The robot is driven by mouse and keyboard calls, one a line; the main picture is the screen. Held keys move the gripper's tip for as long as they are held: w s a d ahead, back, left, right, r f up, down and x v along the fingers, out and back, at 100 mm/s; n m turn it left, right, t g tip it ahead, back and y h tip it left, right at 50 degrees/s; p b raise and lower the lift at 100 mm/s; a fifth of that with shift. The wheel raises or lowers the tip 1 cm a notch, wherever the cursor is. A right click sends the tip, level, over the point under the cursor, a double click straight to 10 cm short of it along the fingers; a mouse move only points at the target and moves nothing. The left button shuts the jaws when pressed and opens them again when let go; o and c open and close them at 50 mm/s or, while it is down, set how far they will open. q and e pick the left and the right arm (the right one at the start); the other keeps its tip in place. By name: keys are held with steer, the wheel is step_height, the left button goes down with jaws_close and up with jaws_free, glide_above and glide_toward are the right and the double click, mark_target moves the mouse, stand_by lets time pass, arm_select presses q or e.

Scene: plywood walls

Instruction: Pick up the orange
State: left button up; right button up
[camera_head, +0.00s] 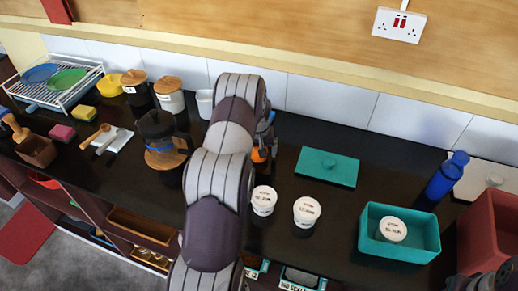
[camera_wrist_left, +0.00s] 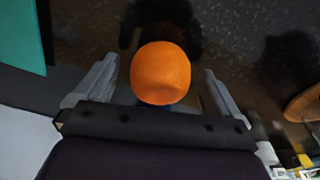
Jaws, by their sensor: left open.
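The orange (camera_wrist_left: 161,72) sits on the dark counter, between the two grey fingers of my left gripper (camera_wrist_left: 160,68) in the wrist view. Both fingers stand apart from it, with a gap on each side. In the head view only a small part of the orange (camera_head: 259,155) shows beside my left arm, which hides the rest. My left gripper (camera_head: 268,138) is open and reaches down there, mostly hidden behind its own arm. A dark part at the bottom right corner of the head view looks like my right gripper (camera_head: 488,280), cut off by the edge.
A teal lid (camera_head: 327,167) and two white tubs (camera_head: 306,211) (camera_head: 264,199) are right of the arm. A teal box (camera_head: 412,248) holds another tub; a blue bottle (camera_head: 447,176) stands behind it. A French press (camera_head: 162,140) and canisters (camera_head: 169,95) are left. The tiled wall (camera_head: 310,95) is behind.

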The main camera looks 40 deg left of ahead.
arm_select(q)
steer(key=shift+w+a+f, duration=0.15)
steer(key=shift+f, duration=0.5)
steer(key=shift+r, duration=0.1)
steer(key=c, duration=1.2)
